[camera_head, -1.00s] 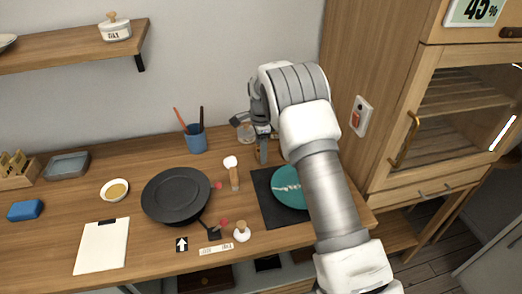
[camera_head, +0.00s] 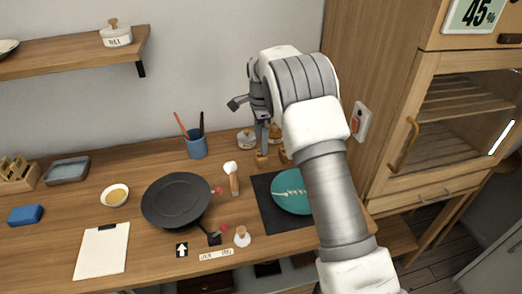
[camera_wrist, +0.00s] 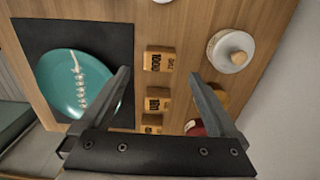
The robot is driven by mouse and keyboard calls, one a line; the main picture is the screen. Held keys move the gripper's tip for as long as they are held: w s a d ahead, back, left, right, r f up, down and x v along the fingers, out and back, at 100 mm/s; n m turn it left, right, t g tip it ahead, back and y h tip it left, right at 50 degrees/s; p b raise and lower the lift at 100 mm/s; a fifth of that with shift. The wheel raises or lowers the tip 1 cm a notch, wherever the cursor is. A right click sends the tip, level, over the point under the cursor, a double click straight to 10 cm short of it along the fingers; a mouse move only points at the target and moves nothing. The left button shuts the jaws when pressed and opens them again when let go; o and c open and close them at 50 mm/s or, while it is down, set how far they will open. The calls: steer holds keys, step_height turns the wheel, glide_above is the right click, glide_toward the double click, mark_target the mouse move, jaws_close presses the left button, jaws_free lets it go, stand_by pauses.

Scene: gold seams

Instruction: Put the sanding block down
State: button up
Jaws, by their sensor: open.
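Several orange-brown sanding blocks stand in a row on the wooden worktop in the wrist view: one marked 1000 (camera_wrist: 159,59), a middle one (camera_wrist: 158,99) and one nearer my gripper's body (camera_wrist: 151,122). Which one the task means I cannot tell. My gripper (camera_wrist: 160,74) is open and empty, with its fingers spread to either side of the row. In the head view my gripper (camera_head: 264,136) is above a block (camera_head: 262,160) on the worktop, with a gap below the fingers.
A teal plate (camera_wrist: 72,84) with a pale seam lies on a dark mat (camera_wrist: 35,33) beside the blocks. A white lidded jar (camera_wrist: 229,51) stands on their other side. A black pan (camera_head: 175,200) and brush (camera_head: 232,178) are to the left. The cabinet (camera_head: 375,140) bounds the right.

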step_height(320, 180, up, 5)
step_height(320, 180, up, 10)
steer(key=n+t, duration=0.1)
steer(key=n, duration=0.2)
glide_above(261, 155)
steer(key=s+d, duration=0.4)
steer(key=s, duration=0.2)
steer(key=s+d+r+n+t, duration=0.2)
steer(key=s+d+r+n, duration=0.2)
steer(key=s+r, duration=0.5)
steer(key=s+d+f+n+t, duration=0.1)
steer(key=s+n, duration=0.3)
steer(key=s, duration=0.7)
steer(key=s+d+f+n+t, duration=0.1)
steer(key=s+d+f+n, duration=0.1)
steer(key=s, duration=1)
steer(key=f+n, duration=0.1)
steer(key=n, duration=0.1)
steer(key=shift+f+n+t, duration=0.25)
steer(key=shift+n+t, duration=0.05)
steer(key=shift+n, duration=0.1)
